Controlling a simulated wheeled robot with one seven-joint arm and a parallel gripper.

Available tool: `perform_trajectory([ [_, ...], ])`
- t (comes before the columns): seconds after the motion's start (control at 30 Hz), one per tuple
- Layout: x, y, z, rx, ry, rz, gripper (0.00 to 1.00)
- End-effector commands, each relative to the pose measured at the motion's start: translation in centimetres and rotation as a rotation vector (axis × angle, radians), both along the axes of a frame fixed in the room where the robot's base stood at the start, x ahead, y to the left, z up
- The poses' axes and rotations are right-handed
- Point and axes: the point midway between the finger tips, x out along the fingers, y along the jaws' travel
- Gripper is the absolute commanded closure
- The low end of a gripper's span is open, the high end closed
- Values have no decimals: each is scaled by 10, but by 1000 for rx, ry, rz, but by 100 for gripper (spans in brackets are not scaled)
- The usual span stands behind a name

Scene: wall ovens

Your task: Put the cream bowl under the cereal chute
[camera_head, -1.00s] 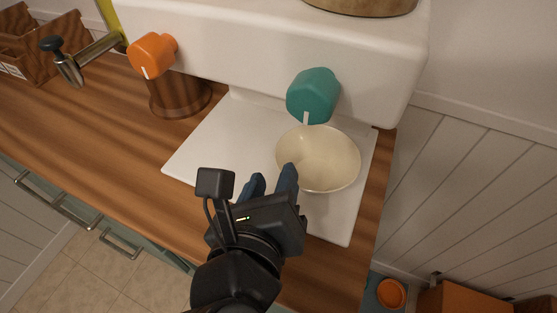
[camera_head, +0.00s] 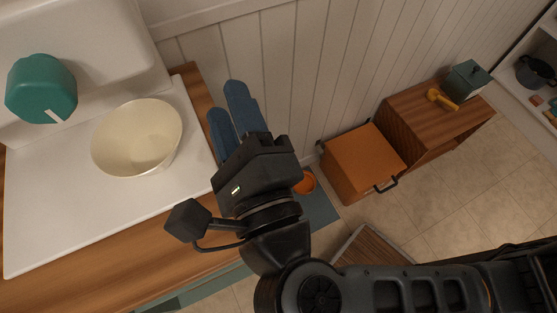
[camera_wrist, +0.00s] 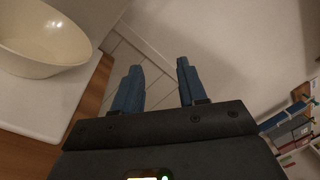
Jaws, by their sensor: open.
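The cream bowl (camera_head: 138,140) stands upright and empty on the white base plate (camera_head: 45,215) of the cereal machine. The teal knob (camera_head: 41,90) with a white mark is on the machine front, up and left of the bowl. No chute opening can be made out. My gripper (camera_head: 232,112) is open and empty, to the right of the bowl and apart from it, near the counter's right end. In the wrist view the bowl (camera_wrist: 42,38) is at the upper left, and the gap between my blue fingers (camera_wrist: 158,84) faces the wall.
The wooden counter (camera_head: 190,85) ends just right of the plate, with a panelled wall (camera_head: 300,70) behind. On the floor to the right are an orange box (camera_head: 362,160) and a wooden cabinet (camera_head: 425,115). An orange round thing (camera_head: 305,182) lies low beside the counter.

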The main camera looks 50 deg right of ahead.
Motion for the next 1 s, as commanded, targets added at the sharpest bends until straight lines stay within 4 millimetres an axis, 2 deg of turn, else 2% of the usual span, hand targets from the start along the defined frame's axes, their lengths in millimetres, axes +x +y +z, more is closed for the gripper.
perform_trajectory([
  [0.03, -12, -23, 4, -130, -15, -33, 58],
  [0.1, -28, -44, 13, -321, -37, -61, 58],
  [0.2, -52, -62, 22, -608, -29, -79, 58],
  [0.3, -75, -68, 22, -901, 21, -69, 58],
  [0.47, -112, -68, 1, -1362, 186, 14, 58],
  [0.6, -147, -69, -34, -1712, 387, 151, 58],
  [0.8, -192, -76, -75, -2015, 622, 348, 58],
  [1.0, -207, -79, -86, -2099, 695, 420, 58],
])
